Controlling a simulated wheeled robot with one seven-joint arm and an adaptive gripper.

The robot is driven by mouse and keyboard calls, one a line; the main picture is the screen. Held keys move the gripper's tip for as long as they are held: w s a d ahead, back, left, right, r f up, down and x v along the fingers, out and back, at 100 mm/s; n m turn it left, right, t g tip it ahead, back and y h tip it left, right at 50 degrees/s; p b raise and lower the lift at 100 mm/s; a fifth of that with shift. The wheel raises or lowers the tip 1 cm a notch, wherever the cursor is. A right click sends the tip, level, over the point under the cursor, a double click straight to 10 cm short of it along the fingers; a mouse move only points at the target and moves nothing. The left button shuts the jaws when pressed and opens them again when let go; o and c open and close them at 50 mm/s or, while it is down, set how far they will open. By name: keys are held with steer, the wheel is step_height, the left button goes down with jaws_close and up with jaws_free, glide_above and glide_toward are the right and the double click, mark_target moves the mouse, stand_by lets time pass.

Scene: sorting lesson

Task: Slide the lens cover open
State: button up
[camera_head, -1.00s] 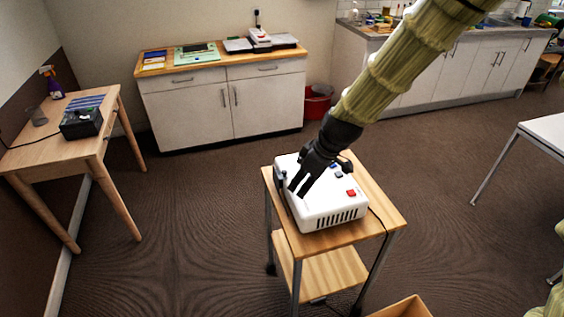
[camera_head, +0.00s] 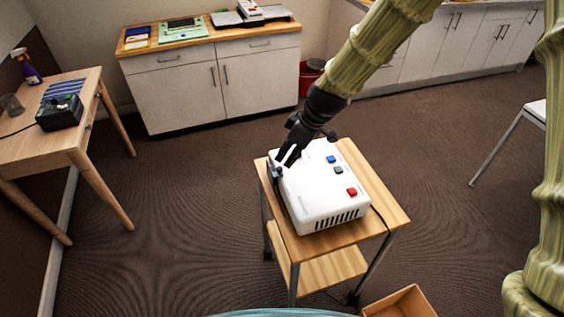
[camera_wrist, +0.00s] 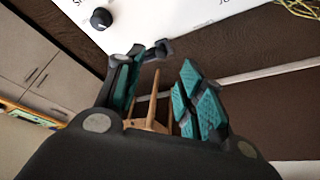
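A white box-shaped device (camera_head: 315,199) sits on a small wooden cart, with blue, grey and red buttons on top and a slotted vent on its front side. Its white top also shows in the wrist view (camera_wrist: 165,18), with a black knob (camera_wrist: 101,18) on it. My gripper (camera_head: 284,162) is over the device's far left corner, pointing down and left. In the wrist view my gripper (camera_wrist: 172,60) has its teal-padded fingers apart, with nothing between them. I cannot make out the lens cover; dark parts lie along the device's left side, partly behind the fingers.
The cart top (camera_head: 382,205) has a narrow bare margin around the device. An open wooden box (camera_head: 402,303) stands at the cart's lower right. A desk (camera_head: 84,128) with a black device (camera_head: 60,112) is at left. A white cabinet (camera_head: 180,95) stands behind; open floor lies between.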

mark_target(280, 168)
steer(key=shift+p+x, duration=0.85)
steer(key=shift+x, duration=2.55)
steer(key=shift+s, duration=0.15)
steer(key=shift+d, duration=0.1)
jaws_close()
